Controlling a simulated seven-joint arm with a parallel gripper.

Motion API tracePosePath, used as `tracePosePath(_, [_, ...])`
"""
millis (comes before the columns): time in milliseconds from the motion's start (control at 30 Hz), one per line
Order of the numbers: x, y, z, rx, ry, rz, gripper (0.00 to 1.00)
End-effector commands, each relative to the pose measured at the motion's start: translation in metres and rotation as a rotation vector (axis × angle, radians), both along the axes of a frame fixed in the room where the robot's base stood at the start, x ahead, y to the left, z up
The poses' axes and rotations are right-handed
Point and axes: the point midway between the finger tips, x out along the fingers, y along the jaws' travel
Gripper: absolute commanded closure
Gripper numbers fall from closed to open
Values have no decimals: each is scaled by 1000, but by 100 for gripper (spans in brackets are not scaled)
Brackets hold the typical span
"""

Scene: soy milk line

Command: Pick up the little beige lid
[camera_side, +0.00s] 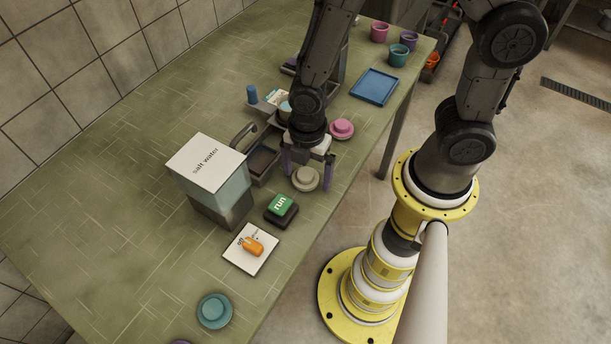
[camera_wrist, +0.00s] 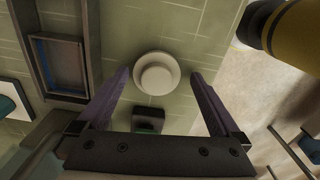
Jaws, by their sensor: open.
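The little beige lid (camera_side: 305,178) lies on the green table near its front edge, just in front of my gripper. In the wrist view the beige lid (camera_wrist: 157,74) is round with a raised centre knob, and it sits beyond and between the tips of my two purple fingers. My gripper (camera_side: 308,170) is open and empty, pointing down close to the table. In the wrist view my gripper (camera_wrist: 160,75) has its fingers spread wider than the lid, apart from it on both sides.
A green "run" button (camera_side: 281,207) stands close to the lid. The salt water tank (camera_side: 212,178) and a dark tray (camera_side: 262,160) are to the left. A pink lid (camera_side: 341,129), a teal lid (camera_side: 214,310) and a white card with an orange item (camera_side: 252,247) lie around.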

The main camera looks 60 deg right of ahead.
Motion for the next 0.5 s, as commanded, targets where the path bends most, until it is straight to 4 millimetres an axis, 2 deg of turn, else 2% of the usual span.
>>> tracePosePath(167, [0,0,0,0,-1,0,0])
tracePosePath(500, [0,0,0,0,-1,0,61])
